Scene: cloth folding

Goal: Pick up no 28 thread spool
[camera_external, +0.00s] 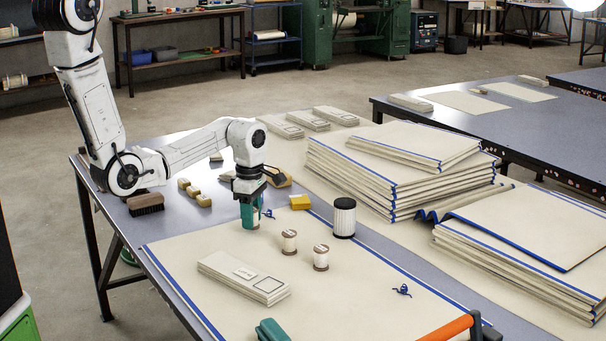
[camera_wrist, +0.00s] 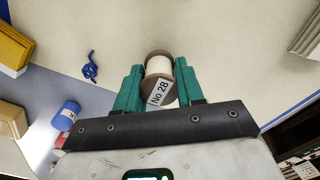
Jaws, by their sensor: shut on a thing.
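The No 28 thread spool (camera_wrist: 159,67) has cream thread, brown ends and a white label reading "No 28" in the wrist view. My gripper (camera_wrist: 157,78) has its two green fingers shut on either side of it. In the external view my gripper (camera_external: 250,215) points down at the cream cloth (camera_external: 330,300), and the spool is mostly hidden by the fingers. I cannot tell whether the spool still touches the cloth. Two similar spools stand upright to the right, one nearer (camera_external: 289,242) and one farther right (camera_external: 321,257).
A black-and-white cylinder (camera_external: 344,218) stands behind the two spools. A stack of folded cloth strips (camera_external: 243,278) lies in front. Yellow blocks (camera_external: 300,202) and a brown brush (camera_external: 145,204) lie near my arm. Tall cloth stacks (camera_external: 390,165) are at the right.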

